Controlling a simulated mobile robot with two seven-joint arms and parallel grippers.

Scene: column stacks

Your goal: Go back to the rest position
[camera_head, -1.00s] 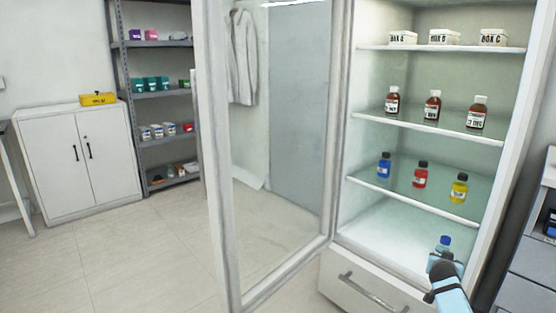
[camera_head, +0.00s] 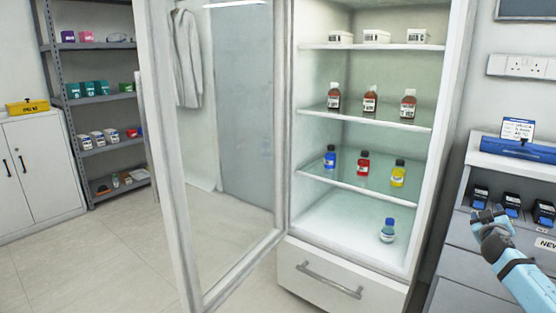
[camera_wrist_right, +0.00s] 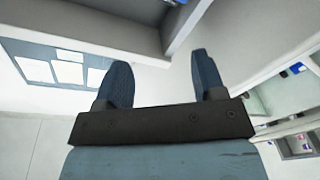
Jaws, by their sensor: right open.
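My right gripper (camera_head: 487,217) is at the right of the head view, outside the fridge and in front of the grey drawer unit. In the right wrist view its two fingers (camera_wrist_right: 160,80) are spread apart with nothing between them. A blue-capped bottle (camera_head: 387,231) stands upright on the fridge's bottom floor, apart from the gripper. My left gripper is not in view.
The fridge's glass door (camera_head: 215,150) stands open to the left. Its shelves hold white boxes (camera_head: 376,37), brown bottles (camera_head: 370,100) and coloured bottles (camera_head: 363,164). A drawer unit (camera_head: 470,262) with dark bins and a blue case (camera_head: 518,147) stands at right. Floor at left is clear.

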